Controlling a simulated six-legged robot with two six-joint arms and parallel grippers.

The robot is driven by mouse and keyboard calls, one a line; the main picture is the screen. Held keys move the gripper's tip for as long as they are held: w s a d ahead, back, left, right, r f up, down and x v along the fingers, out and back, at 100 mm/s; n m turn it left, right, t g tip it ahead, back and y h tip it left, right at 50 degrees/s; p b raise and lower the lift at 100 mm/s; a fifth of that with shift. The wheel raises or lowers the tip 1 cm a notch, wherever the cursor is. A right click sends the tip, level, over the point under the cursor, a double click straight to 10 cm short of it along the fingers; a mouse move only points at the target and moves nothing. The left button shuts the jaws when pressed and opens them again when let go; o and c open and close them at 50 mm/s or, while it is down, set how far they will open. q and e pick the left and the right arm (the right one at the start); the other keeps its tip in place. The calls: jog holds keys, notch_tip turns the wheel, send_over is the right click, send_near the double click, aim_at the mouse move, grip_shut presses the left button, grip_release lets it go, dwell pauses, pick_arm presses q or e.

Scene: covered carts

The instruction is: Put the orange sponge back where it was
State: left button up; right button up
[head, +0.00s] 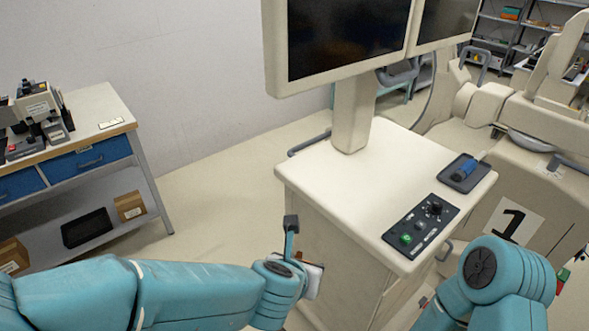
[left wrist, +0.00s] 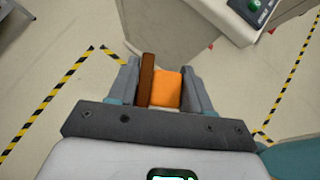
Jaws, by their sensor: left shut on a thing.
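The orange sponge (left wrist: 167,88) sits between the two fingers of my left gripper (left wrist: 160,88) in the left wrist view. A brown strip (left wrist: 147,80) lies along its left side, against the left finger; I cannot tell whether it is part of the sponge. The gripper is shut on the sponge, above the floor. In the head view my left wrist (head: 288,272) is beside the near left side of the white cart (head: 330,180), below its top; the sponge cannot be made out there. My right forearm shows at lower right, but its gripper is out of view.
The cart top bears a dark tray (head: 447,180) with a blue thing (head: 466,168), a control panel (head: 420,227) and a monitor post (head: 352,115). A bench (head: 100,105) with blue drawers stands at left. Open floor (head: 215,195) lies between bench and cart.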

pick_arm(q)
jog(key=w+a+f+n+y, duration=0.1)
jog(key=w+a+n+y, duration=0.1)
jog(key=a, duration=0.9)
jog(key=w+a+f+n+y, duration=0.1)
jog(key=w+a+n+y, duration=0.1)
jog(key=a, duration=1)
pick_arm(e)
jog(key=c, duration=0.5)
pick_arm(q)
jog(key=s+f, duration=0.3)
jog(key=f, duration=0.2)
jog(key=shift+s+d+t+h, duration=0.3)
jog(key=shift+s+d, duration=0.1)
pick_arm(e)
jog(key=shift+c, duration=0.2)
